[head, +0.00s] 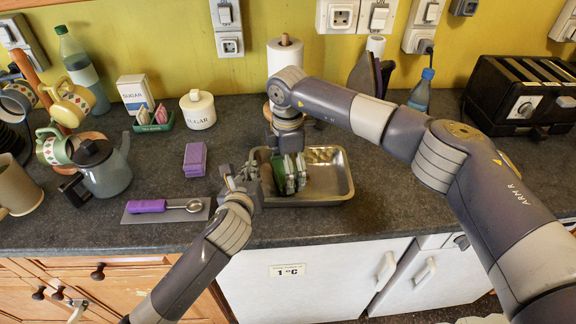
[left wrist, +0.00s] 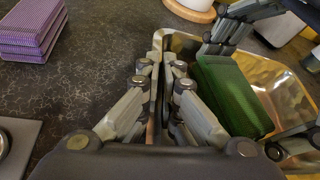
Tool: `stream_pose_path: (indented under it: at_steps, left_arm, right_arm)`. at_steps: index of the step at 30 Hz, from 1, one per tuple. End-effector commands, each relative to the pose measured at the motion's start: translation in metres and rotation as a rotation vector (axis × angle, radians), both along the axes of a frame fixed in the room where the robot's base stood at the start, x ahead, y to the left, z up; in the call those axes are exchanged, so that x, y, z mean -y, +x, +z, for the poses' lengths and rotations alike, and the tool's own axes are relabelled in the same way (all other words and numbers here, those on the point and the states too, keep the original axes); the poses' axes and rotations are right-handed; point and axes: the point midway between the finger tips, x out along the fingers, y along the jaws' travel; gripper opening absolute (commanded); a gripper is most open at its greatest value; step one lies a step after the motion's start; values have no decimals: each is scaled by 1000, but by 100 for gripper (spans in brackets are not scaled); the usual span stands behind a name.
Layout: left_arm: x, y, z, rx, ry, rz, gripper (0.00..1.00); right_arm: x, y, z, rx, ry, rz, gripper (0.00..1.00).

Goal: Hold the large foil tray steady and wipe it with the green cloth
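The large foil tray (head: 325,190) sits on the dark worktop near its front edge; its rim and inside also show in the left wrist view (left wrist: 285,88). My left gripper (head: 247,180) is at the tray's left rim, its fingers closed on either side of that rim in the left wrist view (left wrist: 161,85). The green cloth (left wrist: 232,95) is a folded block inside the tray, partly hidden by fingers in the head view. My right gripper (head: 290,172) reaches down into the tray from above, with its fingers around the cloth. Whether the cloth touches the tray floor is unclear.
Purple sponges (head: 195,159) and a purple-handled scoop (head: 165,206) on a grey mat lie left of the tray. A kettle (head: 102,167), mugs and a sugar jar (head: 198,109) stand farther left. A paper roll (head: 285,56) is behind; a toaster (head: 522,92) stands right.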

Motion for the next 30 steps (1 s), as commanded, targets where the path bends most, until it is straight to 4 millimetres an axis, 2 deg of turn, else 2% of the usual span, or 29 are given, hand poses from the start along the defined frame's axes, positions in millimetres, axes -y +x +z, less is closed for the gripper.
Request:
stream_pose_path:
  at_steps: [14,30]
  left_arm:
    - [0,0,-1,-2,1,0,0]
    - [0,0,-1,-2,1,0,0]
  right_arm:
    - [0,0,0,0,0,0,68]
    - [0,0,-10,0,1,0,68]
